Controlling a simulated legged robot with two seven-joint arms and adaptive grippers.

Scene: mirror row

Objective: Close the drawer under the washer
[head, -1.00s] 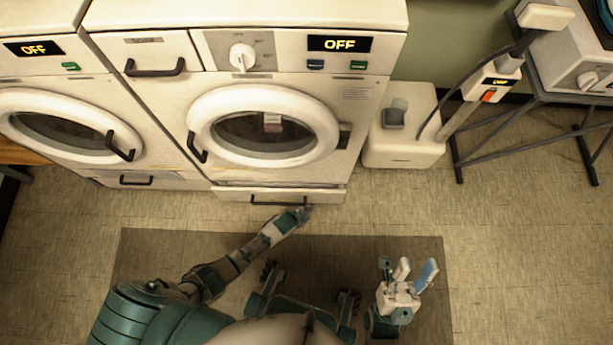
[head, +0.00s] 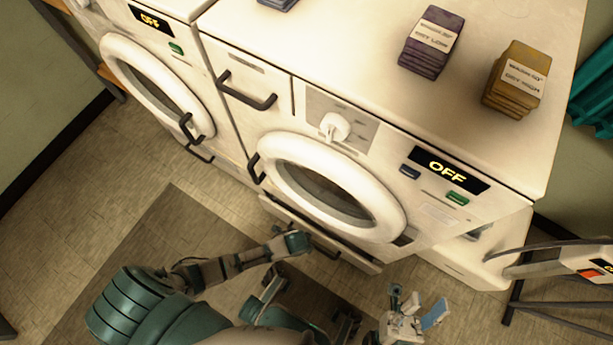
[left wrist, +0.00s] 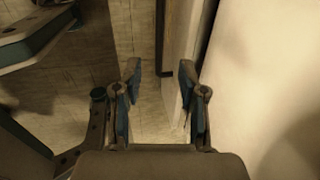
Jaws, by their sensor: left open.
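The washer (head: 362,132) stands in the middle of the head view with its round door shut. The drawer (head: 362,264) under it sticks out a little from the washer's base. Its dark bar handle (head: 326,252) is partly hidden by my left gripper (head: 298,242), which is at the drawer's front; I cannot tell whether they touch. In the left wrist view my left gripper (left wrist: 160,78) is open and empty, with a pale front and a dark strip just beyond its fingertips.
A second washer (head: 158,70) adjoins on the left. Purple (head: 432,42) and yellow (head: 517,78) stacks of packets lie on the washer top. A white unit (head: 470,257) and a dark-framed stand (head: 550,313) are at the right. The floor at left is clear.

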